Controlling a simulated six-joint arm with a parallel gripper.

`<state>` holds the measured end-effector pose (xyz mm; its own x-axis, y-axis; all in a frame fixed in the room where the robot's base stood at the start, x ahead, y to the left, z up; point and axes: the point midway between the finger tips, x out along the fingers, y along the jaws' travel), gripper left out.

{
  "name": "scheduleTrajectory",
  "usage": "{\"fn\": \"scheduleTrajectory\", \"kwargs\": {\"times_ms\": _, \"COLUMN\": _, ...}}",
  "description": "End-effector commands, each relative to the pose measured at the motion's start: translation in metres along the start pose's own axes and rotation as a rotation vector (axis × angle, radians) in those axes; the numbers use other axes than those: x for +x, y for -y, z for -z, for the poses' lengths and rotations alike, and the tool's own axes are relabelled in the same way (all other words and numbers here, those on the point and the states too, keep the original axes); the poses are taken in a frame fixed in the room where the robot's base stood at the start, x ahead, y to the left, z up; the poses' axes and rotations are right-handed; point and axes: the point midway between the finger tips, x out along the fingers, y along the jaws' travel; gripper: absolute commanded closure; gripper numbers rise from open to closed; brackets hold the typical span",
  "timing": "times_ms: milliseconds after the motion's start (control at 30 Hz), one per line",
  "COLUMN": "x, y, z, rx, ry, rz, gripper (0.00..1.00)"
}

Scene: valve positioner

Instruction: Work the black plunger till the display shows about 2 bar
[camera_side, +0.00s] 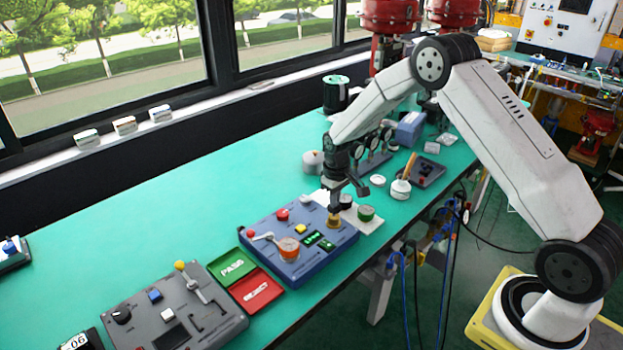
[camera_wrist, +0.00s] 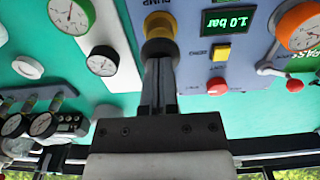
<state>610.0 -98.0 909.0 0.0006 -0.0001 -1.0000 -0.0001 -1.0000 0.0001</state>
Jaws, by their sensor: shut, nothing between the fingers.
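The blue valve positioner panel (camera_side: 262,232) lies on the green bench. Its green-lit display (camera_wrist: 228,20) reads 1.0 bar in the wrist view; in the side view its digits are too small to read. The black plunger (camera_wrist: 158,20) stands beside the PUMP label, with a brass-yellow collar (camera_wrist: 160,47). The collar also shows at the panel's right end in the side view (camera_side: 334,222). My gripper (camera_wrist: 160,62) is shut and empty, its fingertips right at the collar and plunger. I cannot tell whether they touch. In the side view my gripper (camera_side: 337,200) points down over the plunger.
The panel also bears a yellow button (camera_wrist: 221,53), a red button (camera_wrist: 217,86) and an orange-rimmed gauge (camera_wrist: 299,27). Loose round gauges (camera_wrist: 103,61) lie beside the panel. Green and red trays (camera_side: 256,290) and a grey lever panel (camera_side: 172,312) stand to the left.

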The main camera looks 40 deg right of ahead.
Motion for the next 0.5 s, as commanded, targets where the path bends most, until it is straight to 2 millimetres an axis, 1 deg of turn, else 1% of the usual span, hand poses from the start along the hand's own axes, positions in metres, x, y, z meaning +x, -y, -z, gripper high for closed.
{"fn": "scheduleTrajectory", "kwargs": {"times_ms": 300, "x": -0.015, "y": 0.0, "z": 0.0, "rx": 0.0, "ry": 0.0, "rz": 0.0, "gripper": 1.0}}
{"fn": "scheduleTrajectory", "kwargs": {"times_ms": 500, "x": -0.018, "y": 0.0, "z": 0.0, "rx": 0.0, "ry": 0.001, "rz": 0.0, "gripper": 1.0}}
